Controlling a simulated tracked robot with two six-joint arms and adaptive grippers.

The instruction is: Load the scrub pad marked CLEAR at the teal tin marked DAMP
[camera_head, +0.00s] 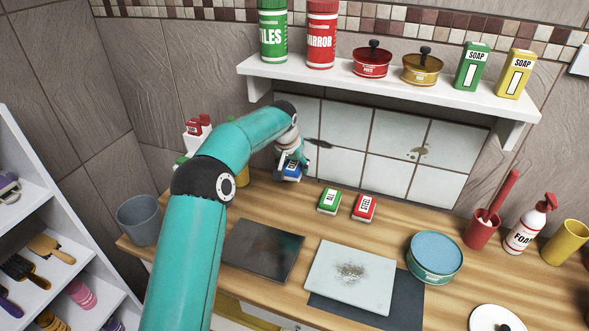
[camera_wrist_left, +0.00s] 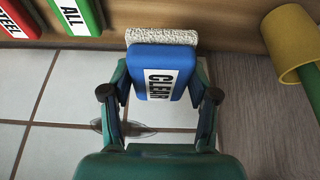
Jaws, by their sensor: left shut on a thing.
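My left gripper (camera_head: 290,168) is shut on the blue scrub pad marked CLEAR (camera_head: 292,171), above the back of the counter near the tiled panel. In the left wrist view the same pad (camera_wrist_left: 165,75) sits between the two fingers of the gripper (camera_wrist_left: 160,100), its CLEAR label showing and its pale scrubbing face at the far edge. The teal tin (camera_head: 436,272), with a blue top surface, stands on the counter to the right, well apart from the gripper. Its marking is too small to read. My right gripper is not in view.
A green pad marked ALL (camera_head: 329,200) and a red pad marked STEEL (camera_head: 364,207) lie between gripper and tin. A dark slab (camera_head: 262,250) and a soiled white tile (camera_head: 350,276) lie in front. A shelf (camera_head: 390,82) overhangs the back. A red holder (camera_head: 480,232) stands right.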

